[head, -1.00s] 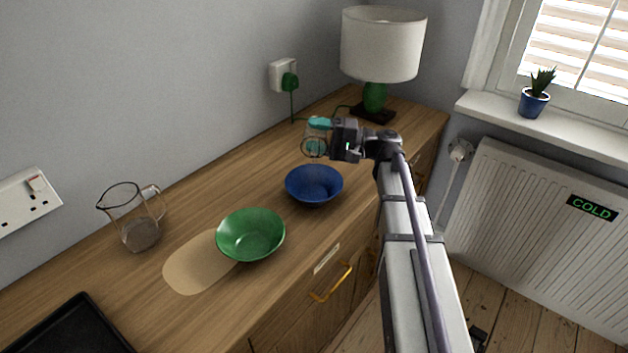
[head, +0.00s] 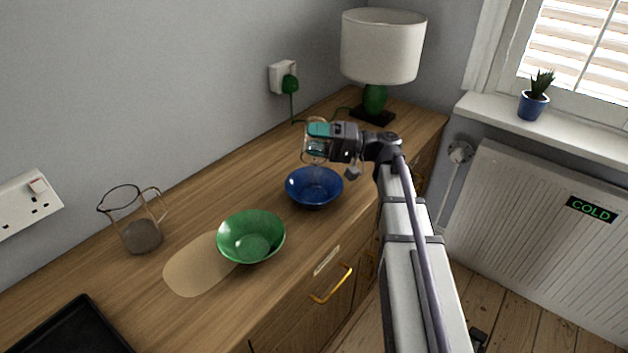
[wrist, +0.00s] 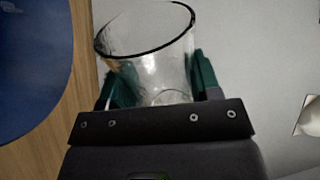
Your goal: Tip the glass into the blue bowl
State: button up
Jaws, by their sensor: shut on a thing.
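My gripper (head: 320,138) is shut on a clear glass (head: 313,154), holding it in the air just above and behind the blue bowl (head: 314,188). In the wrist view the glass (wrist: 150,60) sits between the teal finger pads, its dark-edged rim pointing away from my gripper. The glass is tilted. I cannot tell whether anything is in it. The blue bowl (wrist: 30,65) fills the left side of the wrist view. In the head view the bowl stands upright on the wooden counter, and I can make out no clear contents.
A green bowl (head: 251,238) stands nearer, beside a tan mat (head: 195,268). A glass jug (head: 140,236) stands near the wall at left. A black tray (head: 70,330) lies at the near left. A lamp (head: 380,48) stands behind my gripper.

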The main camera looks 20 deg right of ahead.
aim_at(315, 140)
jog(key=n, duration=0.1)
jog(key=s+r+n+p, duration=0.1)
jog(key=n, duration=0.1)
jog(key=shift+a, duration=0.2)
jog(key=shift+s+a+f+n+g+b, duration=0.1)
jog(key=shift+s+f+n+g+b, duration=0.15)
jog(key=shift+f+n+b, duration=0.2)
jog(key=shift+s+a+f+n+g+b, duration=0.15)
jog(key=shift+s+f+n+b, duration=0.15)
jog(key=shift+n, duration=0.25)
jog(key=r+n+p, duration=0.2)
jog(key=p, duration=0.1)
jog(key=shift+s+r, duration=0.3)
jog(key=shift+s, duration=0.05)
jog(key=shift+s+a+f+n, duration=0.1)
jog(key=shift+s+f+n, duration=0.05)
jog(key=shift+f+n, duration=0.15)
jog(key=shift+b, duration=0.3)
